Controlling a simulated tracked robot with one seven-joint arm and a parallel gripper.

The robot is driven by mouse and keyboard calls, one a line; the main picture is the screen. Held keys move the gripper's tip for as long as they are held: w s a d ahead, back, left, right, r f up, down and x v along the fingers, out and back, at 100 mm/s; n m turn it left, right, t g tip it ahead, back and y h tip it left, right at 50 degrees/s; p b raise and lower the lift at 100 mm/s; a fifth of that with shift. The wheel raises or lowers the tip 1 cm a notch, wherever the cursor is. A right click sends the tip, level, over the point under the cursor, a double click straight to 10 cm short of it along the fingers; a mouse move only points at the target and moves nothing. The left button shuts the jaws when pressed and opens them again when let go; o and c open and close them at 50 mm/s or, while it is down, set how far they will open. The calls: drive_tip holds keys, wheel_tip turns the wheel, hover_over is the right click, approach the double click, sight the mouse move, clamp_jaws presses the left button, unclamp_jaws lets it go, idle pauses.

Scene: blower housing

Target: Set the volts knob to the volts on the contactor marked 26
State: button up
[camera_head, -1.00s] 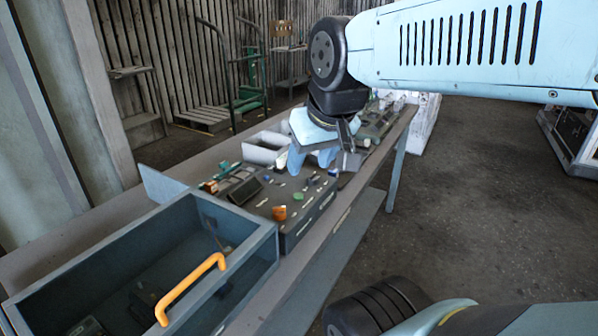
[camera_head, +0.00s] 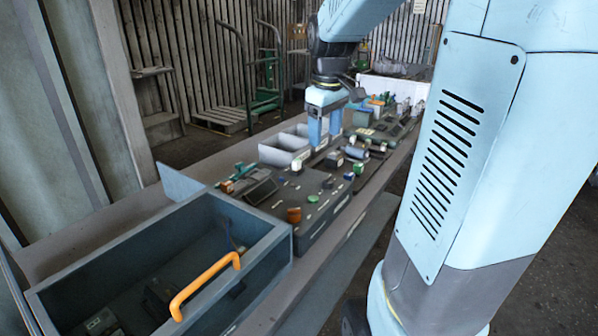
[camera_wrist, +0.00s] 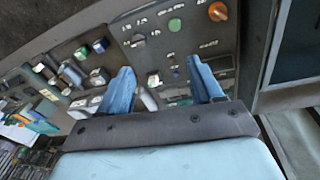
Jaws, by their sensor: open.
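A dark control panel (camera_head: 325,204) lies on the bench with an orange knob (camera_head: 294,215) and a green button (camera_head: 313,198). In the wrist view the panel also shows the orange knob (camera_wrist: 217,11), the green button (camera_wrist: 175,25) and a dark round knob (camera_wrist: 138,40). Its labels are too small to read, so I cannot tell which knob is volts. No contactor marked 26 can be made out. My gripper (camera_head: 326,142) is open and empty, pointing down over the bench beyond the orange knob. In the wrist view its blue fingers (camera_wrist: 162,72) stand apart over the panel edge.
An open grey drawer box (camera_head: 272,238) with an orange handle (camera_head: 205,285) stands at the near end, with dark parts inside. Pale bins (camera_head: 282,150) sit behind the panel. Several small parts (camera_head: 372,146) crowd the bench farther along. A green cart (camera_head: 262,88) stands behind.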

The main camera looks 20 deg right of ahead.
drive_tip(key=n+g, duration=0.1)
drive_tip(key=n, duration=0.1)
hover_over(328, 178)
wheel_tip(328, 178, down, 4)
drive_tip(key=r, duration=0.1)
drive_tip(key=f, duration=0.1)
drive_tip(key=shift+g+y, duration=0.3)
wheel_tip(328, 178, down, 14)
drive_tip(key=shift+w+d+r, duration=0.1)
drive_tip(key=c, duration=1)
drive_tip(key=shift+a, duration=0.3)
drive_tip(key=shift+d, duration=0.2)
drive_tip(key=shift+c, duration=0.3)
